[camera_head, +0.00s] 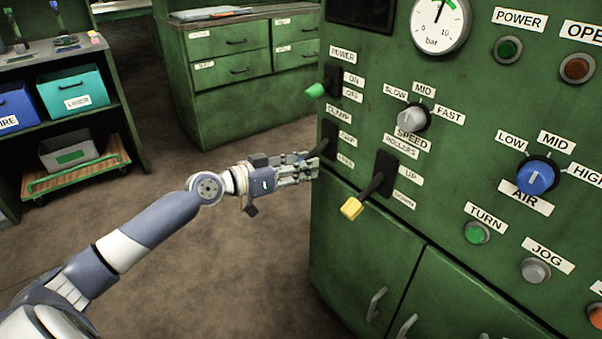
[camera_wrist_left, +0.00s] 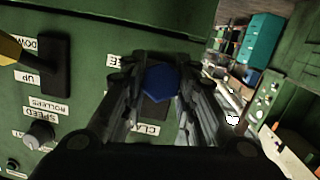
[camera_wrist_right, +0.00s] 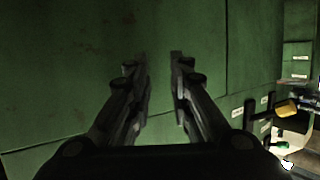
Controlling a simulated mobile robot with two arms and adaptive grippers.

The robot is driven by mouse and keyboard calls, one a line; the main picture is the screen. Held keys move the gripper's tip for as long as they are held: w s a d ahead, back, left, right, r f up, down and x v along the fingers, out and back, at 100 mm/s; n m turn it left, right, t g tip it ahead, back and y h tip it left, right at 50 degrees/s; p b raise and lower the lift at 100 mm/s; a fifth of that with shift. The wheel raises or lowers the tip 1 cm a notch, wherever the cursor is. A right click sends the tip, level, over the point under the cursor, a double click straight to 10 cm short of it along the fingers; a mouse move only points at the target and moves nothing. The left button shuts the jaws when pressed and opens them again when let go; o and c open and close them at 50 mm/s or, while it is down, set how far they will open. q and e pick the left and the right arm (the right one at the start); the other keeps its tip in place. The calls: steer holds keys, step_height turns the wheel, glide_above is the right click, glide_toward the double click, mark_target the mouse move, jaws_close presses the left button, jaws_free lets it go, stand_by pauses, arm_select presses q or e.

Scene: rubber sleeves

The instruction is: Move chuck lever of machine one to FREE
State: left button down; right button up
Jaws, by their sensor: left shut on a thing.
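The chuck lever has a blue hexagonal knob (camera_wrist_left: 161,82), seen between the fingers of my left gripper (camera_wrist_left: 157,70) in the left wrist view. In the head view my left gripper (camera_head: 312,167) is shut on the lever's end at the left edge of the green machine (camera_head: 370,250). The lever's dark slot plate (camera_head: 329,138) shows above the fingers, with the CLAMP label (camera_head: 339,115) above and the FREE label (camera_head: 345,160) lower. The fingers hide the knob in the head view; the lever's exact setting is unclear. My right gripper (camera_wrist_right: 159,68) is open and empty, facing green panelling.
A yellow-ended rollers lever (camera_head: 352,208) sticks out right of my left gripper. A green-ended power lever (camera_head: 315,90) is above it. A green drawer cabinet (camera_head: 240,110) and a shelf with bins (camera_head: 74,90) stand behind. The brown floor between is clear.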

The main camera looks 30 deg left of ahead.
arm_select(q)
steer(key=shift+w+a+t+b, duration=0.15)
steer(key=shift+t+b, duration=0.15)
steer(key=shift+b, duration=0.55)
steer(key=shift+r, duration=0.1)
arm_select(e)
steer(key=shift+w+a+r+t+y, duration=0.35)
steer(key=shift+r+t, duration=0.5)
steer(key=shift+r, duration=0.55)
steer(key=shift+w+a+r+t+y, duration=0.3)
steer(key=shift+r+t, duration=0.6)
steer(key=shift+r, duration=0.55)
steer(key=shift+w+a+r+t+y, duration=0.3)
steer(key=shift+r+t, duration=0.55)
steer(key=shift+r, duration=0.55)
steer(key=shift+w, duration=0.1)
arm_select(q)
steer(key=c, duration=1.3)
jaws_free()
steer(key=shift+o, duration=0.3)
steer(key=shift+f, duration=0.2)
arm_select(e)
steer(key=shift+f, duration=0.1)
arm_select(q)
steer(key=shift+s+f, duration=0.1)
steer(key=shift+s, duration=0.2)
steer(key=v, duration=1.1)
steer(key=shift+s+a, duration=0.2)
